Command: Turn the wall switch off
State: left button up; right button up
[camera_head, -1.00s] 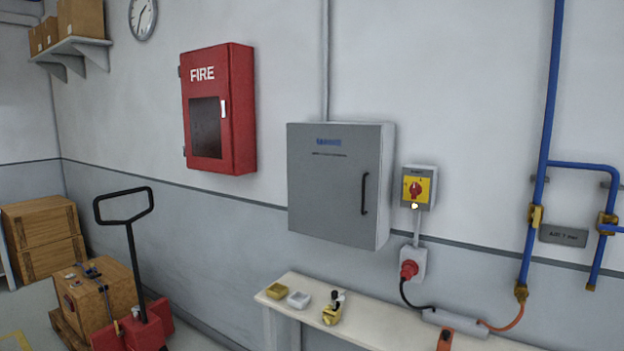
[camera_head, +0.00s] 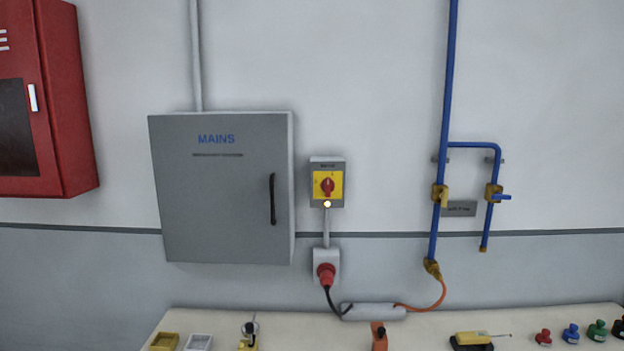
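The wall switch (camera_head: 327,183) is a small grey box with a yellow plate and a red rotary knob (camera_head: 327,186). It is mounted on the wall just right of the grey MAINS cabinet. The knob's grip looks roughly upright; the small markings around it are too blurred to read. A small lamp (camera_head: 327,204) at the bottom of the box glows pale yellow. Neither of my grippers shows in the head view.
The MAINS cabinet (camera_head: 223,188) is closed. A red plug sits in a socket (camera_head: 326,265) below the switch. A bench (camera_head: 500,318) with tools and small items runs along the wall. Blue pipes (camera_head: 446,110) with valves stand right; a red fire cabinet (camera_head: 62,100) hangs left.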

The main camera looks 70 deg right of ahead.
aim_at(328, 185)
jog(key=z, duration=0.8)
jog(key=i, duration=0.85)
jog(key=z, duration=1)
